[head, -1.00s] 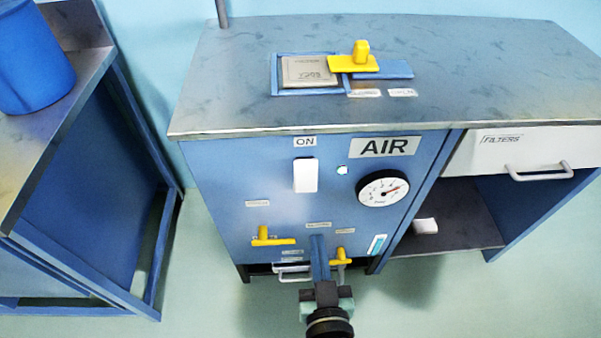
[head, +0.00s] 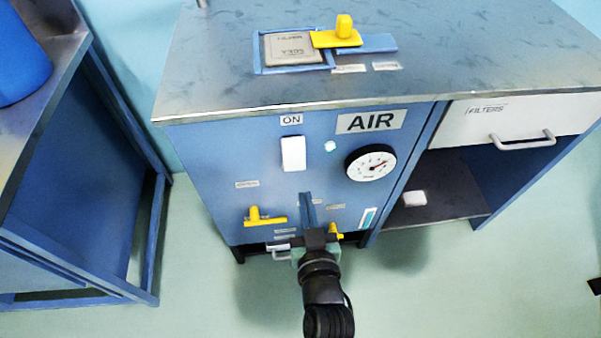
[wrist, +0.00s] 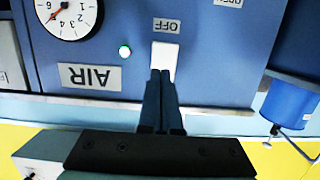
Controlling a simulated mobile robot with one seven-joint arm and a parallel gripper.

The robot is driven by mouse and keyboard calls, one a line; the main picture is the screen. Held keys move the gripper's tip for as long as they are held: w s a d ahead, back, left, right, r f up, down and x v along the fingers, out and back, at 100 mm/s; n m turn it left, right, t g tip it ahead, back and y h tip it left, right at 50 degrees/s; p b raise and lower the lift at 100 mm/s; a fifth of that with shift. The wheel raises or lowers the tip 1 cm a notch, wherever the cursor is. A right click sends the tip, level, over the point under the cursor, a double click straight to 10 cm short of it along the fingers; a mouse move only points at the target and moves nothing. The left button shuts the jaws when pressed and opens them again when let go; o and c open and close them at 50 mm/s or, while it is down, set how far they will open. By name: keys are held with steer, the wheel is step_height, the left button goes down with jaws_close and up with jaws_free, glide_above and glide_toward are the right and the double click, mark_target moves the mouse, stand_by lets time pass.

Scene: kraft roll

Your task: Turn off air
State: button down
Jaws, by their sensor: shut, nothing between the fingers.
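The white AIR switch (head: 293,153) is on the blue panel below an ON label (head: 291,120). In the upside-down wrist view, the switch (wrist: 164,58) has an OFF label (wrist: 167,26) at its other end. A small green lamp (head: 330,147) is beside it, also seen in the wrist view (wrist: 125,51). My gripper (head: 306,197) is shut and empty, in front of the panel. In the head view its tips are below the switch; in the wrist view the tips (wrist: 161,73) overlap the switch's ON end. I cannot tell whether they touch.
A pressure gauge (head: 371,163) is right of the switch under the AIR sign (head: 370,121). Yellow handles (head: 264,217) are low on the panel, one partly behind my gripper. The metal top (head: 230,50) overhangs the panel. A blue container (head: 22,60) stands on the left bench.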

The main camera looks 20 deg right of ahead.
mark_target(299, 165)
steer(key=x, duration=0.8)
steer(key=shift+w+b, duration=0.2)
steer(key=shift+b, duration=0.2)
steer(key=shift+f, duration=0.2)
steer(key=shift+w+f+b, duration=0.1)
steer(key=shift+f+b, duration=0.05)
steer(key=shift+b, duration=0.6)
steer(key=b, duration=0.2)
steer(key=shift+w+d+f+t+b, duration=0.1)
steer(key=shift+w+f+t+b, duration=0.15)
steer(key=shift+t+b, duration=0.15)
steer(key=shift+r+p, duration=0.4)
steer(key=shift+s+f, duration=0.1)
steer(key=shift+s, duration=0.05)
